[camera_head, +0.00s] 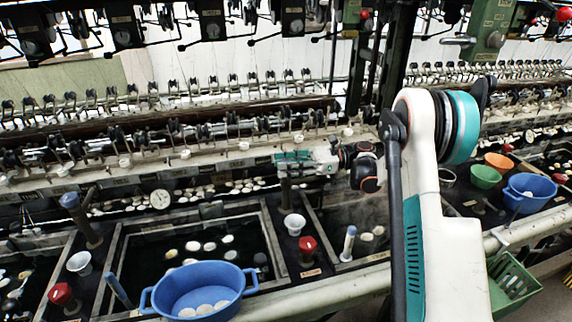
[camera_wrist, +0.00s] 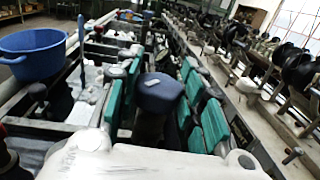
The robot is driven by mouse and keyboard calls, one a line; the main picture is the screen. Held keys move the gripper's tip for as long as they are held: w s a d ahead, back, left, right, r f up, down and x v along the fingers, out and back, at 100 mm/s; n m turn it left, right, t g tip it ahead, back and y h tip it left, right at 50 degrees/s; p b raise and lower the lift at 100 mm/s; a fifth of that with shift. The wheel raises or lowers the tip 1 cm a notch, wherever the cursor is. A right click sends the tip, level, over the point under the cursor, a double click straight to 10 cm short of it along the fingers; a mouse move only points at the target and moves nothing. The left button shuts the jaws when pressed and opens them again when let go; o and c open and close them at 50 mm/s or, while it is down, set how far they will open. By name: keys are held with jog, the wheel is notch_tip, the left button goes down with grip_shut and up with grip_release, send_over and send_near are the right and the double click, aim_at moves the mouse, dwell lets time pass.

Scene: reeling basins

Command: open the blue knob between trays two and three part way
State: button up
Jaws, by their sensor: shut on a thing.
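My gripper (camera_head: 292,162) has teal fingers and hangs above the divider between two dark water basins, the middle one (camera_head: 122,240) and the one to its right (camera_head: 318,225). In the wrist view a dark blue knob (camera_wrist: 160,92) sits between the teal finger pads of my gripper (camera_wrist: 158,105), and the gripper is shut on it. In the head view the fingers hide this knob; only a dark post shows below them. How far the knob is turned cannot be told. Another blue knob (camera_head: 70,200) stands on the divider at the left.
A red knob (camera_head: 307,243) and a white cup (camera_head: 294,224) stand on the same divider. Reeling machinery (camera_head: 150,135) runs along the back.

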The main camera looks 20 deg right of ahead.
dwell(0.3)
jog(key=o, duration=1.1)
jog(key=shift+d, duration=0.1)
jog(key=d, duration=0.7)
jog(key=s+d, duration=0.1)
jog(key=d, duration=0.3)
jog(key=shift+d, duration=0.35)
